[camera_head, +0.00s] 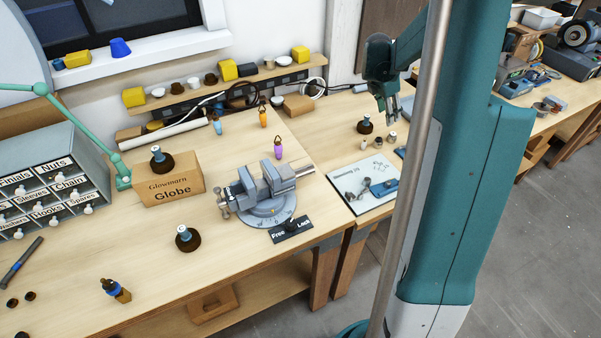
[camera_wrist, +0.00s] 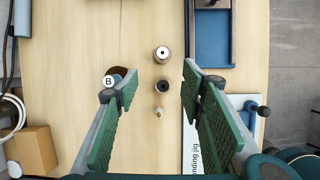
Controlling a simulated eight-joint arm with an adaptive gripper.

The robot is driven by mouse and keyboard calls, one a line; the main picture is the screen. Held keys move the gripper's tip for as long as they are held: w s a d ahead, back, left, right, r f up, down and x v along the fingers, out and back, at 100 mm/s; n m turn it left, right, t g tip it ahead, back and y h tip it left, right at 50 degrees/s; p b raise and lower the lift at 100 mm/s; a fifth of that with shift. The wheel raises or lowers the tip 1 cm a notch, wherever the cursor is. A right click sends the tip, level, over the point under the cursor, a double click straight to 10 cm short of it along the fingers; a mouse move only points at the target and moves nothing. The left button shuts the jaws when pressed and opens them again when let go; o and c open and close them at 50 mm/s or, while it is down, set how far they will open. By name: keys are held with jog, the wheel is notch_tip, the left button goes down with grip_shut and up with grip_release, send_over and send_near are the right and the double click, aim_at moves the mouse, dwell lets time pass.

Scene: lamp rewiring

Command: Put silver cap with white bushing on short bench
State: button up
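The silver cap with white bushing (camera_wrist: 162,54) stands upright on the light wooden bench top, at the far end of a short row in the wrist view. It also shows small in the head view (camera_head: 392,135). Nearer in the row are a similar cap with a dark centre (camera_wrist: 162,86) and a small brass piece (camera_wrist: 159,112). My gripper (camera_wrist: 155,88) is open and empty above the row, its fingers wide on either side. In the head view my gripper (camera_head: 391,113) hangs above the right-hand bench (camera_head: 335,151). No label shows which bench is the short one.
A dark round piece marked B (camera_wrist: 115,76) stands close to the left finger. A white bending jig board (camera_head: 347,178) and a blue tray (camera_wrist: 212,45) lie to the right in the wrist view. A vise (camera_head: 265,190) stands on the left-hand bench, whose front is partly clear.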

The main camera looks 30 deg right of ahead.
jog(key=s+a+r+m+t, duration=0.1)
jog(key=s+a+r+m, duration=0.2)
jog(key=a, duration=0.6)
jog(key=s+a+r+m+t+y, duration=0.1)
jog(key=a+r+m, duration=0.1)
jog(key=a+r, duration=0.55)
jog(key=s+a+r+m+t, duration=0.1)
jog(key=s+a+r+m, duration=0.15)
jog(key=a, duration=0.85)
jog(key=s+a+m+t+y, duration=0.1)
jog(key=s+a+m+t, duration=0.1)
jog(key=s+a+m, duration=0.3)
jog(key=s+a+m+t+y, duration=0.1)
jog(key=s+a+m, duration=0.4)
jog(key=s+a, duration=0.8)
jog(key=a+y, duration=0.1)
jog(key=a, duration=0.4)
jog(key=shift+a+f+t, duration=0.2)
jog(key=shift+f+t, duration=0.05)
jog(key=shift+t, duration=0.15)
